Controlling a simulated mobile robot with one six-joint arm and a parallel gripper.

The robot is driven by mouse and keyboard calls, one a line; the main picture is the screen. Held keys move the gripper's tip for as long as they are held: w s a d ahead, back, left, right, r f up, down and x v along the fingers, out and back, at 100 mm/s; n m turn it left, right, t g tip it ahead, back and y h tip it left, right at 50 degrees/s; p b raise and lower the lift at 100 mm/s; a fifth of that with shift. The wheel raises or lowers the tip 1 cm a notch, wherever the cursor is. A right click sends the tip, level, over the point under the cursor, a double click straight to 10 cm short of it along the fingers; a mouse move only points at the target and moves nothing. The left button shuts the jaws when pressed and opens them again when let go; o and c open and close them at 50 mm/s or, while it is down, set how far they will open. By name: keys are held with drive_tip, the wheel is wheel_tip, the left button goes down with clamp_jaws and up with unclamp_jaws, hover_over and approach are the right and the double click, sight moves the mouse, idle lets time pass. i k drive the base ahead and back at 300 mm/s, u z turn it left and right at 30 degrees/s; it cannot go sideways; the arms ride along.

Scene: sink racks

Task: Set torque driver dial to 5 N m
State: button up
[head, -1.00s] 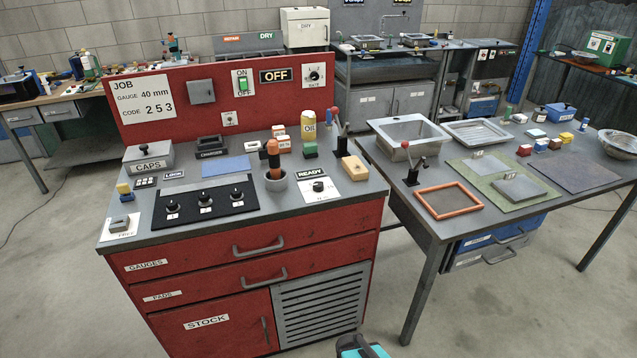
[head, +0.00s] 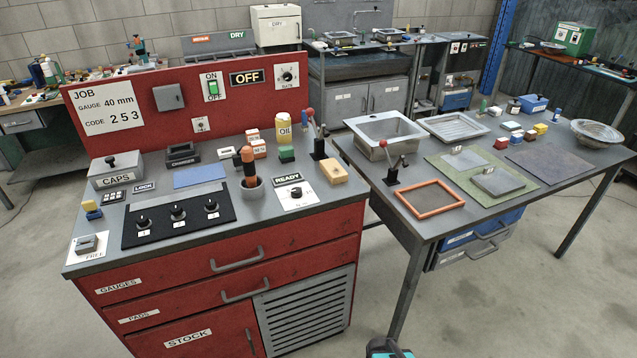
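My gripper's fingers do not show; only a teal and dark part of me is at the bottom edge.
The red bench carries three black knobs on a dark panel (head: 178,217), a CAPS box (head: 115,170), a yellow OIL bottle (head: 283,132), a red-tipped lever (head: 317,136) and a tan block (head: 333,174). A grey table (head: 420,226) stands close at right. Floor in front is clear.

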sight(297, 193)
drive_tip(key=z, duration=0.65)
drive_tip(key=k, duration=1.4)
drive_tip(key=u, duration=0.8)
drive_tip(key=i, duration=1)
drive_tip(key=z, duration=0.05)
